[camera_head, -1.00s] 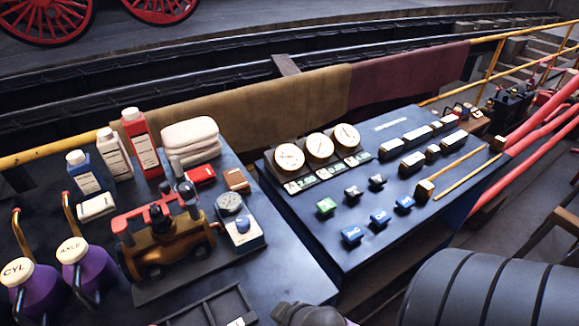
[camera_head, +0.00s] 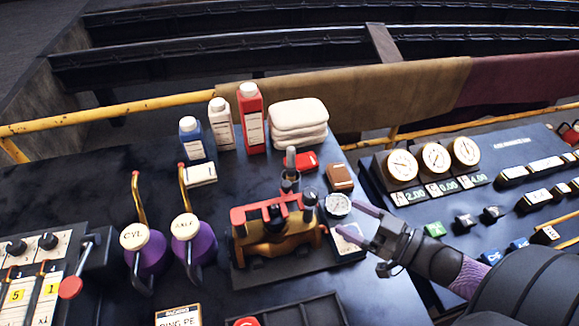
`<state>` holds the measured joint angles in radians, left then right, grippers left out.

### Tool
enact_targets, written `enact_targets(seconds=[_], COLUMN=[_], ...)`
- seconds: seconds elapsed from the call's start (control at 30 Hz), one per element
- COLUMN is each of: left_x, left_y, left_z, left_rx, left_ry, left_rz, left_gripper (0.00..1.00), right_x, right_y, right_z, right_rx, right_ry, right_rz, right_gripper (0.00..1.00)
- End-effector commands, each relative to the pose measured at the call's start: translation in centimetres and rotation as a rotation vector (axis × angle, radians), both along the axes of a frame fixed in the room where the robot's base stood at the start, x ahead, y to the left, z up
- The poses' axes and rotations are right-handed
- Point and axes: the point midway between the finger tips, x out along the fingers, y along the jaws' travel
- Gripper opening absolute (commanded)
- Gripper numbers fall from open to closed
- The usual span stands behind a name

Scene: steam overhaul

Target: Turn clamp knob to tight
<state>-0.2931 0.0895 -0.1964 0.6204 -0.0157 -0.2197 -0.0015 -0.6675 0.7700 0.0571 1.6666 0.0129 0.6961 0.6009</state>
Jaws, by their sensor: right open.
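A brass valve body (camera_head: 278,246) lies on a dark base plate on the left bench. A red clamp bar (camera_head: 262,209) spans its top, with a dark knob (camera_head: 275,213) at its middle. Other dark and grey knobs or stems stand behind and to the right of it. I cannot tell for sure which is the clamp knob, or how tight it is. My right gripper (camera_head: 348,218) is open and empty, its purple-grey fingers pointing left. In the picture it overlaps the gauge block (camera_head: 350,242) right of the valve, apart from the red bar. My left gripper is not in view.
Purple oil cans (camera_head: 194,250) stand left of the valve. Bottles (camera_head: 251,118) and folded white cloths (camera_head: 298,122) stand behind. A red box (camera_head: 306,161) and a brown block (camera_head: 340,177) lie nearby. A dark tray (camera_head: 296,312) is in front. A panel with gauges (camera_head: 435,157) is at the right.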

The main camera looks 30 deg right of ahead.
Motion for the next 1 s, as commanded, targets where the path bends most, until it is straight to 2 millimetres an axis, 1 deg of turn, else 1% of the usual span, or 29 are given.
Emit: enact_targets(seconds=[0.07,0.1,0.17,0.3,0.4,0.5,0.63,0.87,0.9,0.97,1.0], left_x=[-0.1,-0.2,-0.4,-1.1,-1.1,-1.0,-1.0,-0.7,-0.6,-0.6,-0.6], left_y=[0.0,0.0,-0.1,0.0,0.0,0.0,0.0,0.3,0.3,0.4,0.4], left_z=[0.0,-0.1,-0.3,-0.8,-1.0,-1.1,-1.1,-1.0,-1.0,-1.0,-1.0], left_rx=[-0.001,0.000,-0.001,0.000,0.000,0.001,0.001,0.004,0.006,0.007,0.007], left_ry=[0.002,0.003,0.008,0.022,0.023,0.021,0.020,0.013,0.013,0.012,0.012], left_rz=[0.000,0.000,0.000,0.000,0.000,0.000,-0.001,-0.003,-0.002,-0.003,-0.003], left_gripper=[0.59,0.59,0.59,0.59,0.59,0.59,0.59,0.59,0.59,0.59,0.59], right_x=[0.2,0.7,1.9,5.0,6.7,7.8,8.5,8.5,8.5,8.5,8.5], right_y=[0.2,0.5,1.1,2.8,3.8,4.4,4.8,4.8,4.8,4.8,4.8], right_z=[0.4,0.4,0.4,0.4,0.4,0.3,0.3,0.3,0.3,0.3,0.3], right_rx=[0.011,0.013,0.013,0.013,0.013,0.013,0.012,0.012,0.012,0.012,0.012], right_ry=[-0.017,-0.021,-0.024,-0.025,-0.023,-0.021,-0.018,-0.017,-0.017,-0.017,-0.017], right_rz=[0.022,0.025,0.025,0.024,0.023,0.023,0.022,0.022,0.022,0.022,0.022], right_gripper=[0.81,0.81,0.81,0.81,0.81,0.81,0.81,0.81,0.73,0.60,0.51])
